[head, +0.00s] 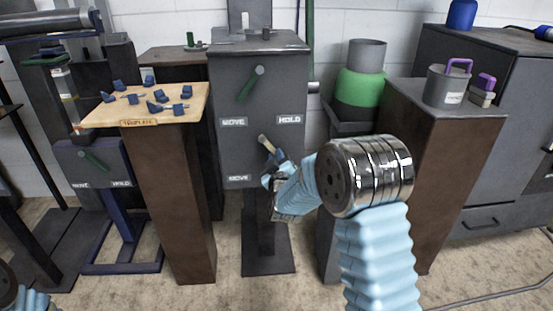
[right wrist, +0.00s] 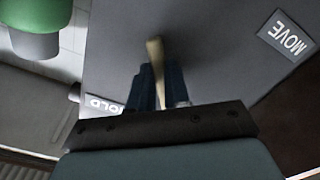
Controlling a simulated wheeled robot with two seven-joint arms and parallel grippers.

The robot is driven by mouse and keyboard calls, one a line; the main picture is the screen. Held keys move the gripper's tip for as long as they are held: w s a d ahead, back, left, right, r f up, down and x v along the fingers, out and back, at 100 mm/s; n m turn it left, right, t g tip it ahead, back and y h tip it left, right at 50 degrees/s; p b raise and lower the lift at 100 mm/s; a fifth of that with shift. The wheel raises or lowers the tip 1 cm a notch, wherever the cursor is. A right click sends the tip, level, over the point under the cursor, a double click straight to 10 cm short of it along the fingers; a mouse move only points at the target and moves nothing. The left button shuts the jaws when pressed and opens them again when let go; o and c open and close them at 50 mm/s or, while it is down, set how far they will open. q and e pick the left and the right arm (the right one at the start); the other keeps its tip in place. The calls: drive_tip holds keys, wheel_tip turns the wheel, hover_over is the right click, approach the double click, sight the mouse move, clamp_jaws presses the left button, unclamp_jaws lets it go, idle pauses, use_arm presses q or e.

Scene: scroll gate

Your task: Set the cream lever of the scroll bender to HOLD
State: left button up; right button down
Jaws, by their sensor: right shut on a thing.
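The scroll bender is the dark grey cabinet (head: 228,90) in the middle of the head view. Its cream lever (head: 264,142) sits low on the front face and slants from upper left down to the right. My right gripper (head: 272,178) is shut on the lever's lower end. In the right wrist view the lever (right wrist: 155,60) stands out between the jaws. A MOVE plate (head: 238,178) is left of and below the lever. The right wrist view shows a HOLD plate (right wrist: 103,103) partly hidden behind the gripper. My left gripper is out of view.
Above the cream lever is a green lever (head: 250,84) with MOVE (head: 233,121) and HOLD (head: 289,119) plates. A wooden tray (head: 170,115) with several blue pieces stands left.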

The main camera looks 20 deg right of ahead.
drive_tip(key=c, duration=1.1)
unclamp_jaws()
drive_tip(key=v, duration=1.3)
drive_tip(key=shift+s+a+p, duration=0.1)
drive_tip(key=shift+s+p, duration=0.25)
drive_tip(key=shift+s, duration=0.05)
